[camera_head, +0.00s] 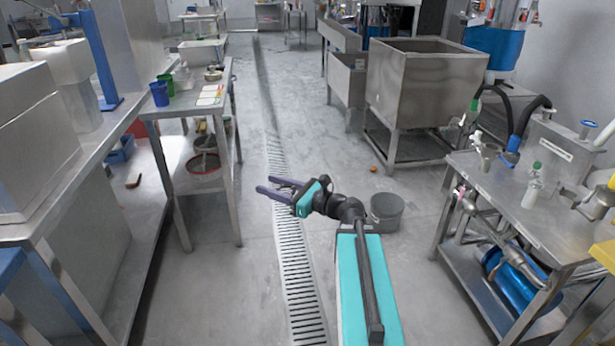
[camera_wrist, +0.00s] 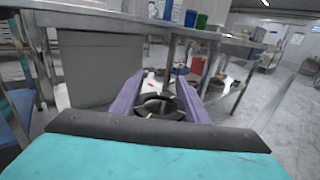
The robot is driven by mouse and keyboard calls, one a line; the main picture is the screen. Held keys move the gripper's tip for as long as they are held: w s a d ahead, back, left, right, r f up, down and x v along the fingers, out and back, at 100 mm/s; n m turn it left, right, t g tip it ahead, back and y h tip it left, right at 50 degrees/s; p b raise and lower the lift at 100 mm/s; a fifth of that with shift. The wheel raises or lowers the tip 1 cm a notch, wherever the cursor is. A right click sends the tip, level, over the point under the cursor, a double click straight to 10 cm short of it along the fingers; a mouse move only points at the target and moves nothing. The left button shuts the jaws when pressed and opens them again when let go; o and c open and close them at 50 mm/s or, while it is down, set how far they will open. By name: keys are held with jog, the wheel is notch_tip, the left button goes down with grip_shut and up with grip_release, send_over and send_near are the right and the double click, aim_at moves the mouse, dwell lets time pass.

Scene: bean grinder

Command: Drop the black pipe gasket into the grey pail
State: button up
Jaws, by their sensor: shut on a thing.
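My gripper (camera_head: 268,187) is at the middle of the head view, its purple fingers pointing left above the floor drain. In the wrist view, the black pipe gasket (camera_wrist: 160,97) is a dark ring between the two purple fingers of my gripper (camera_wrist: 161,85), which is shut on it. The gasket cannot be made out clearly in the head view. The grey pail (camera_head: 387,214) stands on the floor to the right of my gripper, just beyond my arm. The gasket is apart from the pail. The pail's inside is only partly visible.
A steel table (camera_head: 205,100) with blue and green cups stands at the left. A steel cart (camera_head: 520,200) with valves stands at the right. A large steel tank (camera_head: 415,90) is behind the pail. A small orange thing (camera_head: 373,169) lies on the floor.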

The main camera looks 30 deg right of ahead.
jog(key=s+a+n+g+y, duration=0.2)
jog(key=a+n+g+y, duration=0.3)
jog(key=a, duration=1.2)
jog(key=shift+s+a+f+y, duration=0.2)
jog(key=shift+a+y, duration=0.05)
jog(key=shift+y, duration=0.15)
jog(key=shift+s, duration=0.15)
